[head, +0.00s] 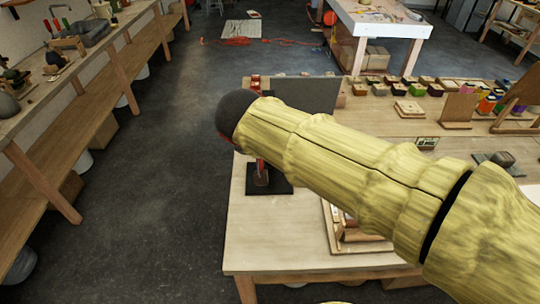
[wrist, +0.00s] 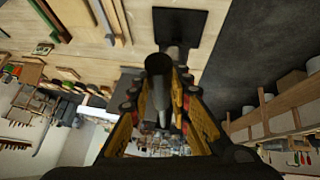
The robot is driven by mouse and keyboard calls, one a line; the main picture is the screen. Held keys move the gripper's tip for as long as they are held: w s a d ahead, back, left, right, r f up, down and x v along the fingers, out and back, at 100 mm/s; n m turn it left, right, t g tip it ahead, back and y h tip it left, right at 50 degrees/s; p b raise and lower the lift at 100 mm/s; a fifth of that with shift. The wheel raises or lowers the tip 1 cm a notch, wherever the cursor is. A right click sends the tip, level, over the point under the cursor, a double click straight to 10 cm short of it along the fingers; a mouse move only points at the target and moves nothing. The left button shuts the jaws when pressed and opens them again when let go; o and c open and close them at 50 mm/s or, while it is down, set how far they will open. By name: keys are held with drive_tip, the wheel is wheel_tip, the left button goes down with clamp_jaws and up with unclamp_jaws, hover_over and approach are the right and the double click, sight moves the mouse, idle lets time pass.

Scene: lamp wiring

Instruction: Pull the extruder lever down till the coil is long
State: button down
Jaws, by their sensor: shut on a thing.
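The extruder stands at the left end of the workbench. In the head view its black base plate (head: 282,187) and part of a red upright (head: 262,170) show; the rest is behind my yellow arm. In the wrist view, my gripper (wrist: 160,88) has its yellow and black fingers closed around a dark grey rod (wrist: 158,66), which looks like the extruder lever. The black base plate (wrist: 180,27) lies beyond it. In the head view my fingers are hidden behind the dark end of the arm. I cannot make out the coil.
The workbench (head: 245,235) carries a grey panel (head: 305,95), a wooden frame (head: 332,232) and several small coloured bins (head: 415,88) toward the back right. A long side bench (head: 110,50) runs along the left. The dark floor (head: 150,150) between them is clear.

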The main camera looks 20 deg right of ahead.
drive_tip(key=shift+f+b, duration=0.8)
drive_tip(key=shift+b, duration=0.3)
drive_tip(key=shift+t, duration=0.3)
drive_tip(key=c, duration=1.7)
unclamp_jaws()
drive_tip(key=shift+o, duration=0.3)
drive_tip(key=v, duration=1.2)
